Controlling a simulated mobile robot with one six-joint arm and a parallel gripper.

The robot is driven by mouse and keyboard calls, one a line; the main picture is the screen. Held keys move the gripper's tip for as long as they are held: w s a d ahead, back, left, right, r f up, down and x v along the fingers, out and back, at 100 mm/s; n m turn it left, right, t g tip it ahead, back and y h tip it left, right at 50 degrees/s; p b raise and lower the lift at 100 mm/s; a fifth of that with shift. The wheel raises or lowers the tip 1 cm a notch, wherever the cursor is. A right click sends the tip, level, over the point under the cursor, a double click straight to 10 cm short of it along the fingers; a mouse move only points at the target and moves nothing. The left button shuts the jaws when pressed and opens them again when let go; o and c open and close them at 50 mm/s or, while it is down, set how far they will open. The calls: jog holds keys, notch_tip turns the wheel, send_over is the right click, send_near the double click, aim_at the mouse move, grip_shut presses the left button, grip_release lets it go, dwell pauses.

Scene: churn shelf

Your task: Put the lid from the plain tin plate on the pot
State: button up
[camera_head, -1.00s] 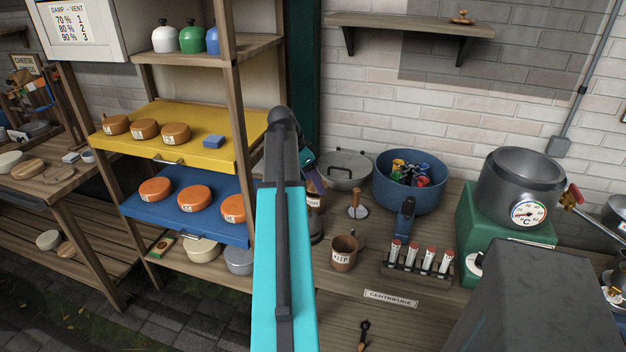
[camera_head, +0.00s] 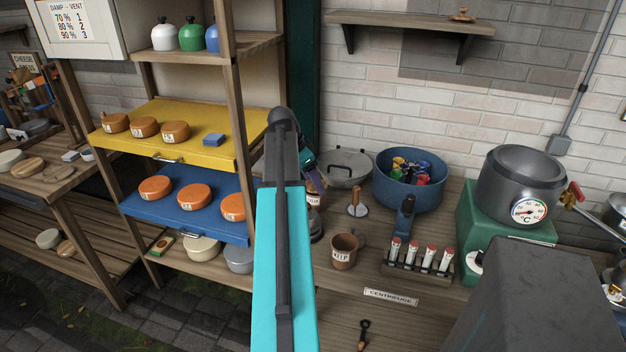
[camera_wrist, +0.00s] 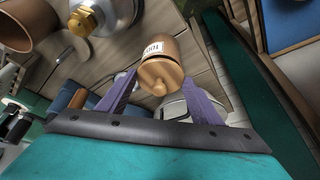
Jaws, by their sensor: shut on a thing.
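My gripper (camera_wrist: 160,82) has its purple fingers on either side of a copper-coloured lid with a round knob (camera_wrist: 159,82), and is shut on it. Right at the lid is a copper-coloured pot with a white label (camera_wrist: 157,47); I cannot tell whether lid and pot touch. In the head view the labelled pot (camera_head: 313,199) shows only partly past my arm, and my gripper is mostly hidden there. I cannot make out the plain tin plate.
A brown KEEP mug (camera_head: 344,251), a wooden-handled tool (camera_head: 357,203) and a tube rack (camera_head: 418,264) stand nearby on the counter. Behind are a lidded grey pot (camera_head: 348,170) and a blue tub (camera_head: 410,187). Shelves with cheeses stand left.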

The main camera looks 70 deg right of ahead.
jog(key=shift+f, duration=0.4)
jog(key=o, duration=1.4)
jog(key=shift+r, duration=0.15)
jog(key=shift+r+p, duration=1.25)
jog(key=shift+r, duration=0.85)
